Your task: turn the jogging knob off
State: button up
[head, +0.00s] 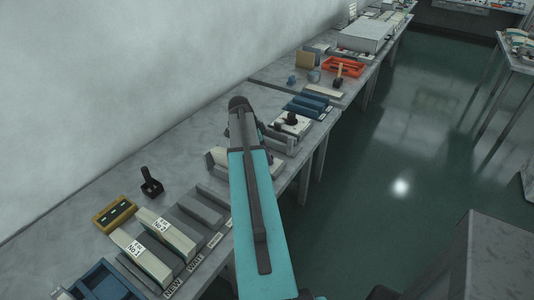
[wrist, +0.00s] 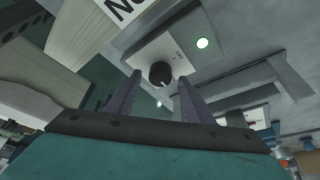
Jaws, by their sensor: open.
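The jogging knob (wrist: 160,74) is a round black dial with a pale mark, set on a pale panel (wrist: 168,50) with small lettering. In the head view, a dark knob (head: 291,118) on a pale box (head: 303,127) shows just right of my arm. My arm hides much of the bench there, and my fingertips are not clear.
A long grey bench (head: 75,205) runs along the wall, with green floor (head: 370,200) to its right. Cream labelled blocks (head: 165,235), a yellow tray (head: 113,213) and a black upright handle (head: 151,182) stand at the near left. An orange tray (head: 343,66) lies farther back.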

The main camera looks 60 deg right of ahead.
jog(key=shift+s+d+f, duration=0.1)
jog(key=shift+f, duration=0.3)
